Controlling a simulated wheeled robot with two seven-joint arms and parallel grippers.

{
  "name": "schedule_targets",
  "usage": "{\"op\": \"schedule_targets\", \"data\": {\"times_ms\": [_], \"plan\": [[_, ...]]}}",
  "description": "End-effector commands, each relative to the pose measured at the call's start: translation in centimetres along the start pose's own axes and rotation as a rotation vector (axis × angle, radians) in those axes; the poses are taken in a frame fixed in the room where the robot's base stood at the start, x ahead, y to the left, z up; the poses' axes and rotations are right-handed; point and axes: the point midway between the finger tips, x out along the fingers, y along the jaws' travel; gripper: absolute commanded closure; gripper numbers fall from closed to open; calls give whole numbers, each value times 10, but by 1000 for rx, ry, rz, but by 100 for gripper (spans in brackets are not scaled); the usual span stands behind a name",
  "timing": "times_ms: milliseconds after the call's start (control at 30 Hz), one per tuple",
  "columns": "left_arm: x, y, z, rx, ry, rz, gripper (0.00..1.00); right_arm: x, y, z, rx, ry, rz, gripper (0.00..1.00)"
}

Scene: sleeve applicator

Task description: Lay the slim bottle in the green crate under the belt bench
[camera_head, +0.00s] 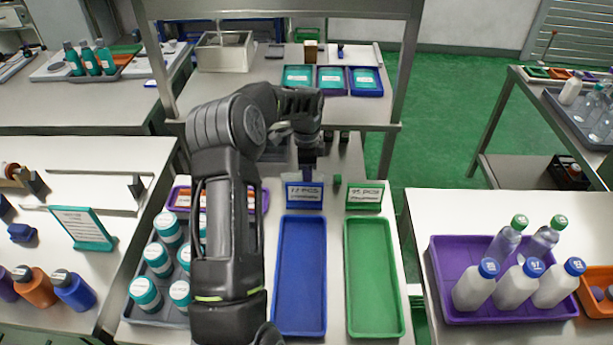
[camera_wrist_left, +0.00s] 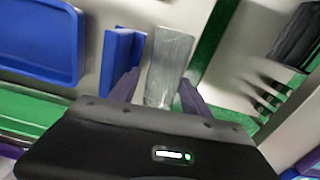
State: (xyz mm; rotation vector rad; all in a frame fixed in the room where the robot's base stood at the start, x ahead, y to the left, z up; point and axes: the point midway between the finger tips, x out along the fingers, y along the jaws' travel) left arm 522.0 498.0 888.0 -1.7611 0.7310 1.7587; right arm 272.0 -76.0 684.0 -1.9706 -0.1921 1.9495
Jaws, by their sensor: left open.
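A clear, greyish slim bottle (camera_wrist_left: 170,60) stands out between my left gripper's purple fingers in the left wrist view. My left gripper (camera_wrist_left: 158,95) is open, with one finger on each side of it; I cannot tell whether they touch it. In the head view my left gripper (camera_head: 309,170) is over the far part of the middle bench, behind a blue sign holder, and its arm hides the bottle. A green crate (camera_head: 374,330), shallow and empty, lies at the front right of that bench. My right gripper is out of view.
An empty blue tray (camera_head: 300,325) lies left of the green one; label holders stand behind both. Teal-capped jars (camera_head: 145,292) are at left. A purple tray (camera_head: 490,312) with several bottles is on the right bench. A shelf frame (camera_head: 403,60) rises behind the gripper.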

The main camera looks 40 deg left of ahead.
Motion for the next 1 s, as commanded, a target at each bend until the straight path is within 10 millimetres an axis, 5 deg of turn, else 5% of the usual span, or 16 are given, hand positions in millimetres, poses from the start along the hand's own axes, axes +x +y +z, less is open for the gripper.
{"op": "schedule_targets", "data": {"times_ms": [567, 1000], "plan": [[-99, -1, 0, 0, 1, -3, 45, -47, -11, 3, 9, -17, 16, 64], [-122, 0, 0, 0, 0, 0, 45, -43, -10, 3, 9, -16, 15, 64]]}}
